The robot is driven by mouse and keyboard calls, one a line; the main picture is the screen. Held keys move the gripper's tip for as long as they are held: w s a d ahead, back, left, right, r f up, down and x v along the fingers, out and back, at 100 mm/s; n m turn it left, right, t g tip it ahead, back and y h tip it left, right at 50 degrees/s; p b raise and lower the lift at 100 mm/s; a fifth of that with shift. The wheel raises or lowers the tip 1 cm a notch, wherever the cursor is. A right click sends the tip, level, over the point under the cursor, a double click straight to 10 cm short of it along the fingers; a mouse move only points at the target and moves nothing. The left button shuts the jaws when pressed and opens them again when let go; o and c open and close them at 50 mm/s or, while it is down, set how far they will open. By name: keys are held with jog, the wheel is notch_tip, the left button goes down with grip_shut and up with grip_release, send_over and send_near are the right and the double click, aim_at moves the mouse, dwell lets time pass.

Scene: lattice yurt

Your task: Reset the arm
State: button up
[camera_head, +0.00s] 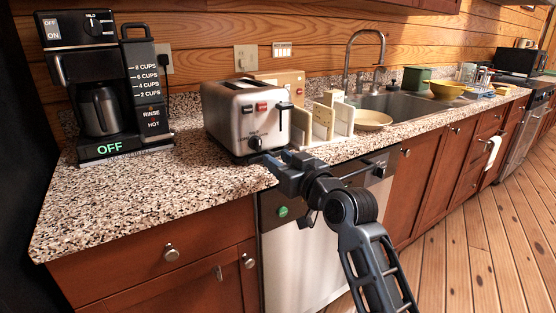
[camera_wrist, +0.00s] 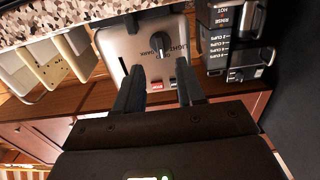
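My gripper (camera_head: 276,162) is in front of the silver toaster (camera_head: 236,118), at the front edge of the speckled counter, with my arm reaching up from the lower right. In the wrist view my gripper (camera_wrist: 159,72) has its two dark fingers apart, with nothing held between them. The toaster (camera_wrist: 128,48) fills the space beyond the fingers, its dial and buttons facing me and looking upside down. I cannot tell whether the fingertips touch it.
A black coffee maker (camera_head: 92,38) stands at the left on the counter (camera_head: 130,205). Right of the toaster are a rack with cream slabs (camera_head: 322,122), a shallow bowl (camera_head: 371,119) and a sink (camera_head: 400,105). A dishwasher (camera_head: 300,265) is below. The wooden floor (camera_head: 480,250) at right is clear.

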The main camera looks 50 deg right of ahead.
dwell(0.3)
jog(key=s+a+f+g+y+p, duration=0.1)
jog(key=s+a+f, duration=0.5)
jog(key=s+a, duration=0.15)
jog(key=s+a+f+g+y+p, duration=0.1)
jog(key=s+a+f, duration=0.55)
jog(key=s, duration=0.25)
jog(key=s+a+r+n+y+p, duration=0.1)
jog(key=s+a, duration=0.3)
jog(key=s, duration=0.7)
jog(key=s+a+r+n+y+p, duration=0.1)
jog(key=s+a, duration=0.4)
jog(key=s, duration=0.6)
notch_tip(320, 180, up, 3)
jog(key=shift+a+f+n+g+y, duration=0.1)
jog(key=shift+a+n+g+y, duration=0.2)
jog(key=shift+n+y, duration=0.25)
